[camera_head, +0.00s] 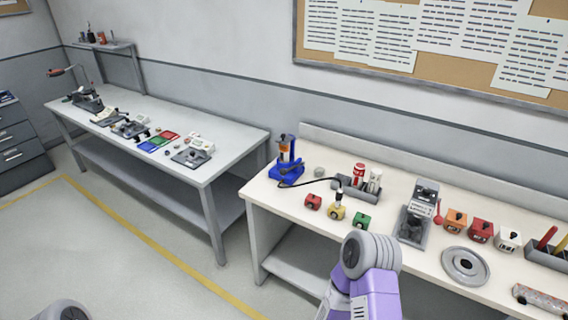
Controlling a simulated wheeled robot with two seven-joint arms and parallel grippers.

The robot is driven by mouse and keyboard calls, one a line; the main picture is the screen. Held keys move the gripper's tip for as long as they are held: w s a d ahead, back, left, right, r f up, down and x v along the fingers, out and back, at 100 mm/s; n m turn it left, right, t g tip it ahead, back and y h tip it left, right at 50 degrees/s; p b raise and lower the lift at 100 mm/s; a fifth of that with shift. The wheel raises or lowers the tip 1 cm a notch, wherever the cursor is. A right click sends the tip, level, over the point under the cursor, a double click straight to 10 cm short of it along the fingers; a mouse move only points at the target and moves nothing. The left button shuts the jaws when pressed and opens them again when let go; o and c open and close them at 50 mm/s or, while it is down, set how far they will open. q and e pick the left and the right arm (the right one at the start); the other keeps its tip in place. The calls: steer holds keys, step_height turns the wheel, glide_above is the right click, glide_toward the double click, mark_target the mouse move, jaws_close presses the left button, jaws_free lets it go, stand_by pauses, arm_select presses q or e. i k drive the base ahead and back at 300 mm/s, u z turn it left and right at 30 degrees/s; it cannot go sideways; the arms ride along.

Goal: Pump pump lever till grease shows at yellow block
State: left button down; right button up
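A blue pump (286,169) with an orange section in its upright stands at the left end of the right-hand bench. A greyish bar on its front may be the pump lever; it is too small to be sure. A black hose (312,182) runs from the pump to the right. The yellow block (336,212) sits between a red and a green block, with a dark and pale fitting upright on top, close to the hose's end. I cannot make out any grease on it. Neither gripper shows; only parts of my arms are in view at the bottom.
A red block (313,202) and a green block (361,221) flank the yellow one. Behind is a grey tray (352,192) with bottles. A grey device (417,215), more blocks and a round metal dish (465,265) stand to the right. Another bench (225,150) stands left, across a floor gap.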

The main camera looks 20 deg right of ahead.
mark_target(283, 172)
steer(key=z, duration=0.65)
steer(key=i, duration=0.7)
steer(key=z, duration=0.4)
